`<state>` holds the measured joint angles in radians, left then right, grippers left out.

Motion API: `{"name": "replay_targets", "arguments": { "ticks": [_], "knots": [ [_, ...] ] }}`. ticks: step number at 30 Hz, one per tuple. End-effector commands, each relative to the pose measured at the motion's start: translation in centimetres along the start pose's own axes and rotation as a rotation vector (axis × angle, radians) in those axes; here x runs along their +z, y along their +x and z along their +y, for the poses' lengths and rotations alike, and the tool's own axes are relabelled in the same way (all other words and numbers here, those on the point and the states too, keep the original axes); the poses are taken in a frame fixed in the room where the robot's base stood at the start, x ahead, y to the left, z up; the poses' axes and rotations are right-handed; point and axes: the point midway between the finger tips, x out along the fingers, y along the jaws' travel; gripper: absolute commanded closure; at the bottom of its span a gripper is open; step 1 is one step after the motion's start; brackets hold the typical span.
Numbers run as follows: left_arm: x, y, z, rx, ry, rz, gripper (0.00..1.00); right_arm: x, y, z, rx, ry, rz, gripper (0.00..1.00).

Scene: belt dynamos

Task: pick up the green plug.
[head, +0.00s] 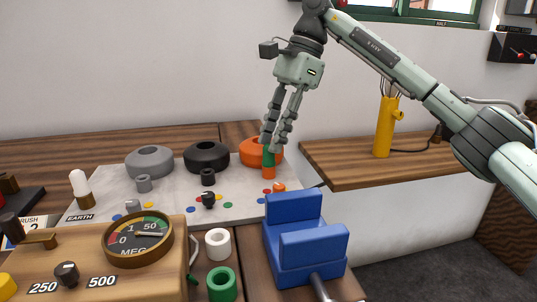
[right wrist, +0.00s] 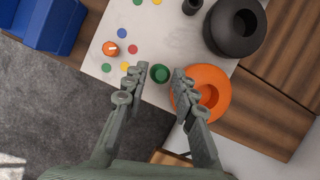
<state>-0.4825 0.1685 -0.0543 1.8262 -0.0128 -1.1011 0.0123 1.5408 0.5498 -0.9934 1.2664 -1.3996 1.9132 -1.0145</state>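The green plug (head: 268,157) stands upright above a small orange socket (head: 268,172) on the white board, in front of the large orange ring. In the right wrist view the green plug (right wrist: 160,73) shows as a round green top between the two fingertips. My right gripper (head: 272,143) points down over the plug, its fingers apart. In the right wrist view a gap shows between each fingertip and the plug, so I see no contact. The fingers partly hide the plug's top in the head view. My left gripper is not in view.
The white board (head: 235,212) carries a grey ring (head: 149,162), a black ring (head: 207,157), the orange ring (right wrist: 207,92), small knobs and coloured dots. A blue vise-like block (head: 295,262) and a gauge box (head: 145,245) stand in front. A yellow post (head: 383,128) stands right.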

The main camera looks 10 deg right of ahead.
Motion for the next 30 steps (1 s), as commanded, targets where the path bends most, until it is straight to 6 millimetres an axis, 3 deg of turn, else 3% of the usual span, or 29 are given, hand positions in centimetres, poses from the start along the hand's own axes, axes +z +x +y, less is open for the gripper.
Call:
{"name": "replay_targets", "arguments": {
  "ticks": [6,14,21,30],
  "knots": [
    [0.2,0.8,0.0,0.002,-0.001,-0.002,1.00,-0.2,2.7,0.0,0.000,0.002,0.001,0.73],
    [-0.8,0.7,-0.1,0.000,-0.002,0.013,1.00,-0.2,3.0,0.0,-0.001,0.002,0.000,0.73],
    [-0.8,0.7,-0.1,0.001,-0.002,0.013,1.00,-0.2,3.0,0.0,-0.001,0.001,0.000,1.00],
    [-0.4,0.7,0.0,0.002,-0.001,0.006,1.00,-0.1,2.8,-0.1,-0.002,0.001,0.000,1.00]
  ]
}}
